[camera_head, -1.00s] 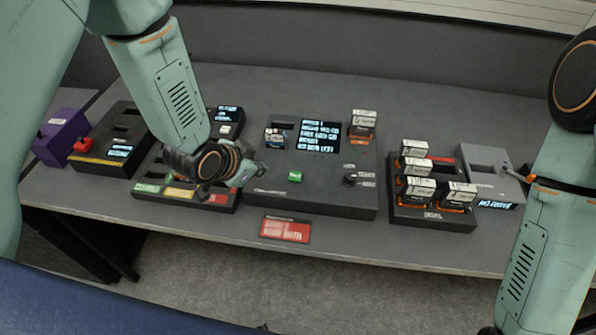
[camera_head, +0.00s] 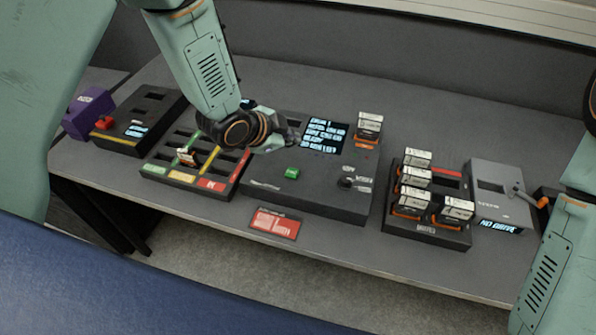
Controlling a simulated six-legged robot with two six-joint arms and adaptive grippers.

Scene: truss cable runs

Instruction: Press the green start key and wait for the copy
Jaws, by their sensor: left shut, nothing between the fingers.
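The green start key (camera_head: 292,173) sits on the front half of the dark copier box (camera_head: 300,202), uncovered. The copier's screen (camera_head: 326,137) is lit with several lines of text too small to read surely. A white-and-orange cartridge (camera_head: 367,127) stands at its back right corner. My left gripper (camera_head: 284,140) is shut and empty, over the copier's back left part, behind the key and apart from it in the picture. It hides the slot there. My right arm enters at the right edge; its gripper is out of view.
A tray (camera_head: 195,185) with green, yellow and red lanes holds one cartridge at left. A rack (camera_head: 426,235) with several cartridges and a grey device (camera_head: 492,182) stand at right. A black box (camera_head: 150,118) and purple block (camera_head: 88,112) are far left. A red plate (camera_head: 275,224) lies in front.

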